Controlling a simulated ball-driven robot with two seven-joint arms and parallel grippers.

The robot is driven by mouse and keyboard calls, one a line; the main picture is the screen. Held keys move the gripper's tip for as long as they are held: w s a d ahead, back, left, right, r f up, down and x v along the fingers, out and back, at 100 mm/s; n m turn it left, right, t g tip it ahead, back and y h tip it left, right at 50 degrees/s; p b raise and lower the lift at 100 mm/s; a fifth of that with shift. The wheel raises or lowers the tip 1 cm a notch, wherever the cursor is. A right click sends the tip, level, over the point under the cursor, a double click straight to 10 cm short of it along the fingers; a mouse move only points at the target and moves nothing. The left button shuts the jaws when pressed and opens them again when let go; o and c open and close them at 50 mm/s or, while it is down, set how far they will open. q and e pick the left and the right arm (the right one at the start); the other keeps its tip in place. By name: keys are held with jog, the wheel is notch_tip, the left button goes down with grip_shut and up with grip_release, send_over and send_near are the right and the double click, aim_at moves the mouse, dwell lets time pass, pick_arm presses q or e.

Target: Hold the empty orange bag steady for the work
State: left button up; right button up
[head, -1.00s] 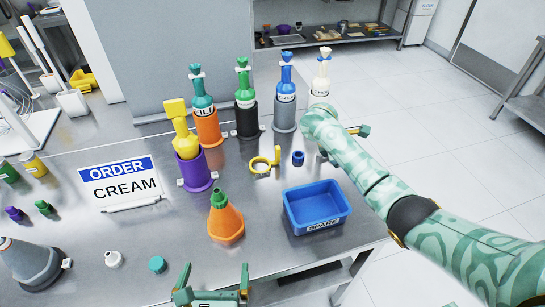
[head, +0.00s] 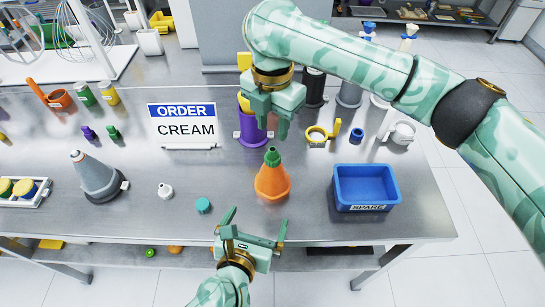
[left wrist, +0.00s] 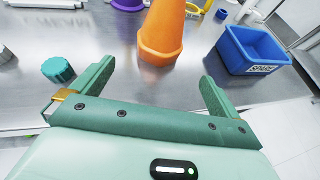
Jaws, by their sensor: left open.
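The orange bag (head: 272,181), cone-shaped with a green tip, stands upright on the steel table. In the left wrist view its lower part (left wrist: 162,35) shows just beyond my finger gap; its top is cut off. My left gripper (head: 256,222) is open and empty at the table's front edge, close in front of the bag and apart from it. My right gripper (head: 268,125) hangs fingers down behind the bag, in front of the purple holder (head: 252,128) and a yellow bag, which it partly hides. Whether its fingers are shut is unclear.
A blue SPARE bin (head: 366,186) stands right of the bag. A teal cap (head: 203,205) and a white fitting (head: 165,190) lie to its left, with a grey cone (head: 95,175) farther left. The ORDER CREAM sign (head: 184,125) stands behind. My right arm crosses above the back right.

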aim_at(272, 184)
pick_arm(q)
jog(key=x, duration=1.4)
jog(key=shift+w+d+f, duration=0.1)
jog(key=shift+w, duration=0.3)
jog(key=c, duration=0.9)
jog(key=shift+c, duration=0.2)
